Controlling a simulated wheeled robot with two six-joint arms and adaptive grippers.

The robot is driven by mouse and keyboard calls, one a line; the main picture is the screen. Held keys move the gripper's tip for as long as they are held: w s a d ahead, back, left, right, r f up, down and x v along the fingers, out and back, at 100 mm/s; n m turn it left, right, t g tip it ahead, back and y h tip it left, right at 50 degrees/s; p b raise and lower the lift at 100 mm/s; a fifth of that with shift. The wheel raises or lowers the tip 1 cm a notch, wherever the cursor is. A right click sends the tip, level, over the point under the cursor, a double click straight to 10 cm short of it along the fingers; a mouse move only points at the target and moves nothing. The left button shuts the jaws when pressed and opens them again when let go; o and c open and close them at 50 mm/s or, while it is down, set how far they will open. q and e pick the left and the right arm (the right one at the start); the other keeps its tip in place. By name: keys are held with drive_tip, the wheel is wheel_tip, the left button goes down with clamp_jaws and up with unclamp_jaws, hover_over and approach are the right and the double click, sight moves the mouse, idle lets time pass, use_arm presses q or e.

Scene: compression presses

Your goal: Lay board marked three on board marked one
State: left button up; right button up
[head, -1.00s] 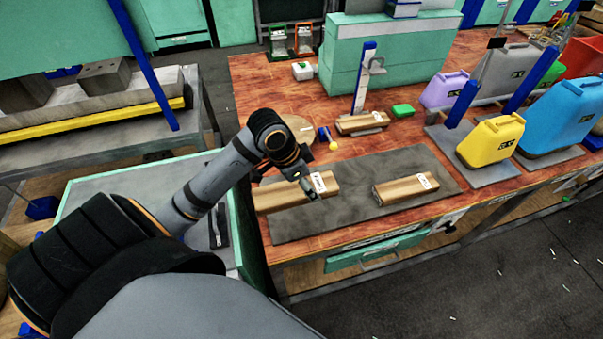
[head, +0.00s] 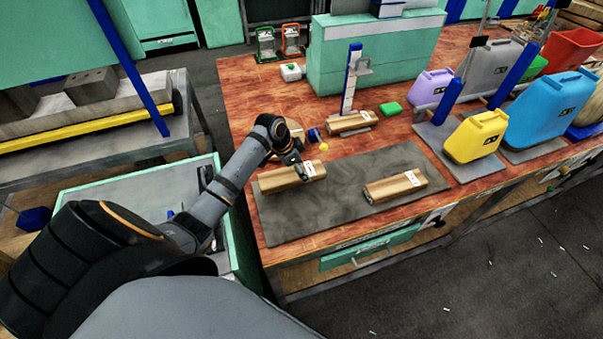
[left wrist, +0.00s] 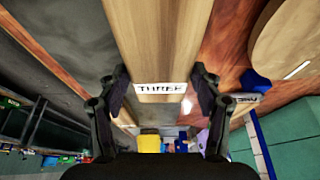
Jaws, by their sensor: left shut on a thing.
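The wooden board marked three (left wrist: 158,45) fills the upper middle of the left wrist view, its label facing the camera. My left gripper (left wrist: 160,95) is shut on it, one finger on each side near the label. In the head view this board (head: 284,179) is over the left part of the grey mat, with my left gripper (head: 293,160) at its far side. I cannot tell whether it touches what is beneath it. A second labelled board (head: 394,187) lies on the mat's right part. A third (head: 347,124) lies by the upright gauge. My right gripper is not in view.
The grey mat (head: 340,205) has bare room between the two boards. A yellow canister (head: 476,137) and a blue canister (head: 552,108) stand right.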

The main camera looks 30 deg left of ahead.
use_arm(q)
wheel_tip(320, 180, down, 3)
drive_tip(key=shift+w+r+p, duration=0.15)
drive_tip(key=shift+r+p, duration=0.05)
drive_tip(key=shift+p, duration=0.4)
drive_tip(key=shift+f, duration=0.35)
drive_tip(key=shift+a+f, duration=0.1)
drive_tip(key=shift+f, duration=0.15)
drive_tip(key=o, duration=1.4)
drive_tip(key=shift+c, duration=0.2)
